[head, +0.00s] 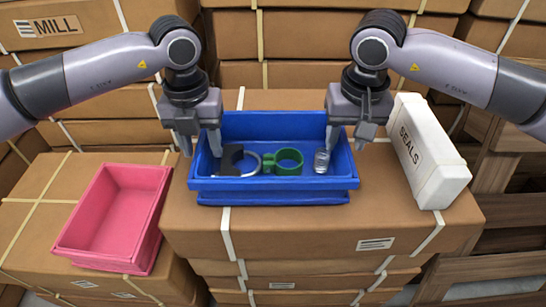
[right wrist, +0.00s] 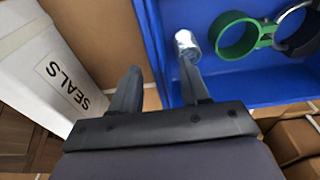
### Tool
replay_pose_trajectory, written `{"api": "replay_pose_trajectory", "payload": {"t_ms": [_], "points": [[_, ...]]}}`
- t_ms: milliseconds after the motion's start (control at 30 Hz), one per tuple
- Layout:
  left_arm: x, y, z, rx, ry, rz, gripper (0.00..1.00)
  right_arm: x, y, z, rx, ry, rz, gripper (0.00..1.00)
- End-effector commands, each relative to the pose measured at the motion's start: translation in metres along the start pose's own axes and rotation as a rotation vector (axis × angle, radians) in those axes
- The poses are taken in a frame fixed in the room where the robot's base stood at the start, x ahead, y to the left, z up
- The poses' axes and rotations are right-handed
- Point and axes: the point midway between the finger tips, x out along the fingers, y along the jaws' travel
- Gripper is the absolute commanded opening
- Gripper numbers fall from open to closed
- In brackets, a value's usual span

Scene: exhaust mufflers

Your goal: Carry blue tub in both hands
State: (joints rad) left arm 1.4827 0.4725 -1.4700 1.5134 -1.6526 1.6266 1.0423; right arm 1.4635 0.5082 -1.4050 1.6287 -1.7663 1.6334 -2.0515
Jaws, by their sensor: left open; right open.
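The blue tub (head: 272,190) sits upright on a stack of cardboard boxes in the head view. It holds a green ring clamp (head: 288,161), a dark part with a grey ring (head: 232,162) and a small silver cylinder (head: 321,162). My left gripper (head: 201,147) is open at the tub's left wall, with one finger on the inner side and the other toward the outside. My right gripper (head: 345,143) is open at the right wall. In the right wrist view its fingers (right wrist: 160,68) stand on either side of the tub's wall (right wrist: 150,40); contact is unclear.
A pink empty tub (head: 85,252) stands on lower boxes at the left. Cardboard boxes (head: 300,225) are stacked below and behind. Wooden crates stand at the right.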

Motion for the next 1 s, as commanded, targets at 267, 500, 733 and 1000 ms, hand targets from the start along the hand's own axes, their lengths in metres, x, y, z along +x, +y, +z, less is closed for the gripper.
{"api": "replay_pose_trajectory", "payload": {"t_ms": [267,500,733,1000], "points": [[0.0,0.0,0.0,0.0,0.001,0.0,0.0,0.0,0.0,0.0,0.0,0.0,0.0,0.0],[-0.001,0.0,0.0,0.0,-0.001,0.0,0.0,-0.001,0.0,0.0,0.001,0.001,0.0,0.0],[-0.006,0.0,0.0,0.0,-0.001,0.0,0.0,-0.006,0.0,-0.001,0.001,0.002,0.0,0.0],[-0.025,0.0,0.0,0.0,-0.001,0.0,0.0,-0.025,0.0,-0.003,0.001,0.002,0.0,0.0]]}}
